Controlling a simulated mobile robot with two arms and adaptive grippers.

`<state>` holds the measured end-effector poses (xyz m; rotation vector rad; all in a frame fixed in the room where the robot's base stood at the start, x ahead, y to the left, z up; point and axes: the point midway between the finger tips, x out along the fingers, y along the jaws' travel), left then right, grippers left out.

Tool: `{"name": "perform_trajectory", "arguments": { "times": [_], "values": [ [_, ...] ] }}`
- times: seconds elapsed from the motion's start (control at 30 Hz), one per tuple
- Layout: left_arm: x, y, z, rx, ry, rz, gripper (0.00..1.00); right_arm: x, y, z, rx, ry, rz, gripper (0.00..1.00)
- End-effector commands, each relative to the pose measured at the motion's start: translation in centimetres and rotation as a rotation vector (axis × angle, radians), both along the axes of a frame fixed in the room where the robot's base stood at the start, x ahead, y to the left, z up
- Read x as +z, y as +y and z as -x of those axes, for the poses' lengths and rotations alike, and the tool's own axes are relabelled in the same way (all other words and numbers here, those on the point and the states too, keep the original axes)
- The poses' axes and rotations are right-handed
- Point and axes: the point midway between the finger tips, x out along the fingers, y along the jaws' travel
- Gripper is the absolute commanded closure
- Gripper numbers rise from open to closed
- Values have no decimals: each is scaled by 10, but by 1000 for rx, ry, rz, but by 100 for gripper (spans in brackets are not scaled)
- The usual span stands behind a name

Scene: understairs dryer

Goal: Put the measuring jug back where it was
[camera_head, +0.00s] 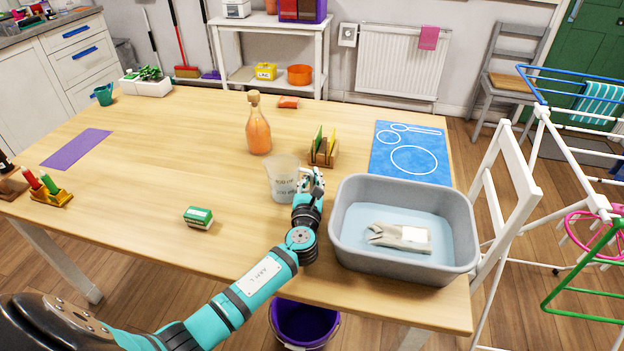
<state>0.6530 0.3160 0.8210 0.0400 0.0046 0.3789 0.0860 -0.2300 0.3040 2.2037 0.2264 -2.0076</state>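The measuring jug (283,180) is a clear, greyish plastic jug with dark markings. It looks upright on the wooden table, left of the grey basin. My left gripper (311,181) is at the jug's right side, where a handle would be. Its fingers overlap the jug's edge, and I cannot tell whether they are closed on it. The jug's right side is partly hidden by the gripper. My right gripper is not in view.
The grey basin (458,222) with water and a pale cloth stands close right of my gripper. An orange bottle (258,132) and a wooden holder (323,158) stand behind the jug. The blue mat (383,163) is behind the basin.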

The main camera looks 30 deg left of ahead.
Motion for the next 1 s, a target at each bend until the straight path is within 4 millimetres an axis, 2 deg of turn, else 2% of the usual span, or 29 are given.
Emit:
{"name": "perform_trajectory", "arguments": {
  "times": [0.07, 0.27, 0.6, 0.77, 1.0],
  "values": [
    [-2, 0, 0, 0, 0, 0, 98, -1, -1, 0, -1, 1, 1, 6],
    [-1, 0, 0, 0, 0, -1, 72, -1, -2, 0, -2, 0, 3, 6],
    [1, -1, 2, 0, 1, -1, 71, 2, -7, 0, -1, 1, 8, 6],
    [0, -9, 24, -1, 3, -1, 71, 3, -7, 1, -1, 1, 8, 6],
    [-1, -29, 73, -2, 3, 1, 71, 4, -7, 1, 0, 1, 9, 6]
  ]
}}
